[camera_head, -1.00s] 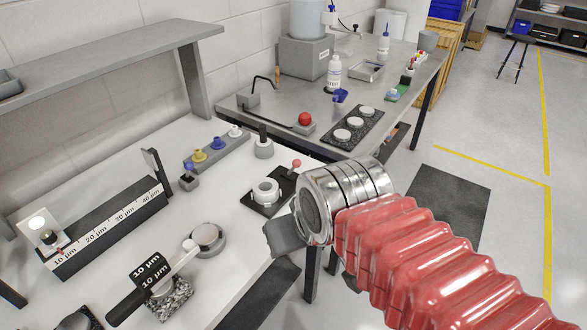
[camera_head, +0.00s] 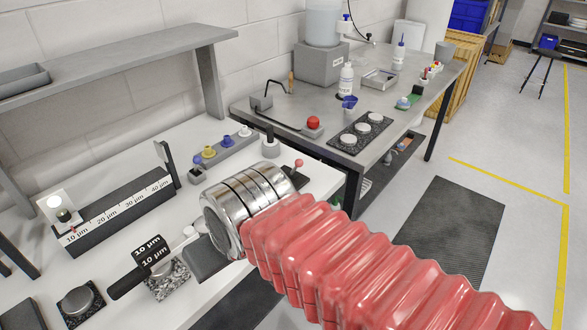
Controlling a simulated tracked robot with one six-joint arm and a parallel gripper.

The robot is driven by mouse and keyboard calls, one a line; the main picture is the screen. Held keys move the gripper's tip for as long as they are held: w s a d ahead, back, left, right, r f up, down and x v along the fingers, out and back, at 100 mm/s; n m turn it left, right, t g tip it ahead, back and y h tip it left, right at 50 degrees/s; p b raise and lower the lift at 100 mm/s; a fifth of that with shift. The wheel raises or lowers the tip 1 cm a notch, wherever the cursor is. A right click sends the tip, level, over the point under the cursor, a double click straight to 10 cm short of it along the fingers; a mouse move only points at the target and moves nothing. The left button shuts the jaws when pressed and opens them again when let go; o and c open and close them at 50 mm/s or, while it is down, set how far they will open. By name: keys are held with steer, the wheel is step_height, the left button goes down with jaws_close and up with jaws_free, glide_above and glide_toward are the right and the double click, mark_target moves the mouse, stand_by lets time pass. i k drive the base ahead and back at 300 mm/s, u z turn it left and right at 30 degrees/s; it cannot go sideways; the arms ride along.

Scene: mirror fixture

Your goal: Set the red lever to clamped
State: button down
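The red lever (camera_head: 299,163) shows as a small red ball on a short stem, standing up just behind my silver wrist. A little of its black base plate (camera_head: 299,181) shows beside my arm. My wrist hides the rest of this fixture, with its white ring. My gripper (camera_head: 207,260) is a grey shape at the lower left end of the wrist, over the white bench. It is left of and nearer than the lever, apart from it. Its fingertips are not clear, and I see nothing held.
A black block with a white scale (camera_head: 118,213) stands on the white bench (camera_head: 125,275). A "10 µm" gauge (camera_head: 152,253) lies close left of my gripper. A row of coloured knobs (camera_head: 225,147) stands behind my wrist. A grey table (camera_head: 385,122) with a red button (camera_head: 313,122) is beyond.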

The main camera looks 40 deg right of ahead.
mark_target(298, 163)
steer(key=u, duration=0.85)
steer(key=k, duration=1.2)
steer(key=z, duration=0.55)
steer(key=i, duration=1.05)
steer(key=z, duration=0.1)
